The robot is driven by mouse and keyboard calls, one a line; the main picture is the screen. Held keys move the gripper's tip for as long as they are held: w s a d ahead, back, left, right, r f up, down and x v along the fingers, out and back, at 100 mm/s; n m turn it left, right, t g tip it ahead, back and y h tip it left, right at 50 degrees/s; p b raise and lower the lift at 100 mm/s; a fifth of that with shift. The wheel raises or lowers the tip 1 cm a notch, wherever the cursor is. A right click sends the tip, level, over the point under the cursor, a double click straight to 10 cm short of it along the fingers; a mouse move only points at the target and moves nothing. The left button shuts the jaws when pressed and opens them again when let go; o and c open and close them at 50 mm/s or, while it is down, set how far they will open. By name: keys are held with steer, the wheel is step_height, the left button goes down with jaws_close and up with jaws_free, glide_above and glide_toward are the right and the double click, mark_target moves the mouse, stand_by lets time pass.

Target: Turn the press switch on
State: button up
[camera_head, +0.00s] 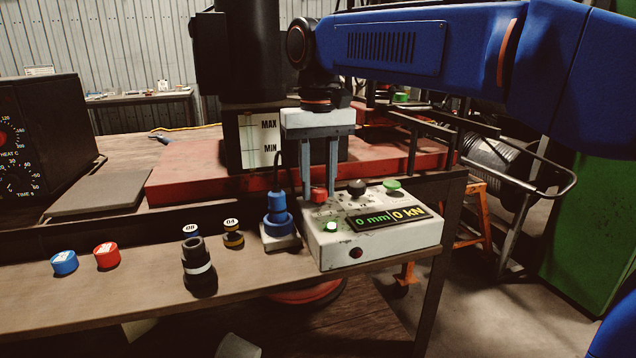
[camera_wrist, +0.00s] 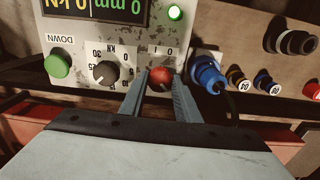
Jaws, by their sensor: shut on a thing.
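The white control box (camera_head: 345,255) stands on the front shelf, with a lit display (camera_head: 388,216) reading 0 mm and 0 kN. The red switch knob (camera_head: 319,195) is on its top left; it also shows in the wrist view (camera_wrist: 160,76), beside the marks 0 and 1. My gripper (camera_head: 320,192) points down over the box, its two fingers shut on either side of the red knob. The fingers also flank it in the wrist view (camera_wrist: 159,82). A green lamp (camera_head: 330,227) on the box glows. The fingers hide part of the knob's sides.
Right of the red knob are a black dial (camera_head: 357,187) and a green DOWN button (camera_head: 392,185). A blue plug (camera_head: 278,214) stands close on the left. Blue cap (camera_head: 64,262), red cap (camera_head: 107,255) and black fitting (camera_head: 199,268) are farther left. The press (camera_head: 240,140) stands behind.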

mark_target(318, 189)
steer(key=o, duration=1)
steer(key=shift+o, duration=0.2)
step_height(318, 189, up, 18)
steer(key=shift+f, duration=0.25)
steer(key=shift+s, duration=0.1)
